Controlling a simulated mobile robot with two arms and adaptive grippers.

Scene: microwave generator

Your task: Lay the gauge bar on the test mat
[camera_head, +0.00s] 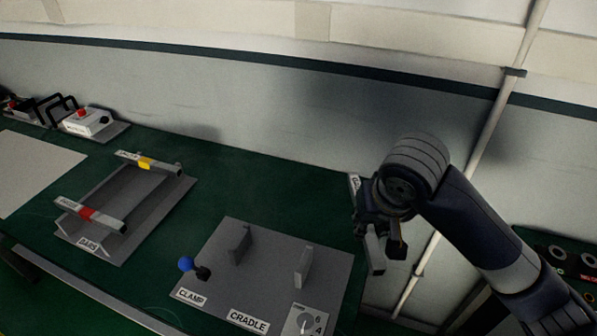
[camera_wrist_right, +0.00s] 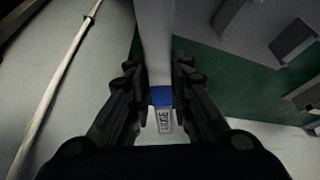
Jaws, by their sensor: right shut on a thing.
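My right gripper (camera_head: 375,225) is in the air beyond the right side of the cradle plate. It is shut on a grey gauge bar (camera_wrist_right: 154,45) with a blue band. A white end label on the bar shows in the right wrist view, and part of the bar shows beside the gripper in the head view (camera_head: 354,185). A pale flat sheet (camera_head: 30,170), which looks like the test mat, lies at the far left of the green bench. It looks bare, and the picture's edge cuts it off. My left gripper is out of view.
The cradle plate (camera_head: 225,275) has two uprights, a blue-knobbed clamp (camera_head: 187,264) and a dial. A white box with a red button (camera_head: 85,121) stands back left.

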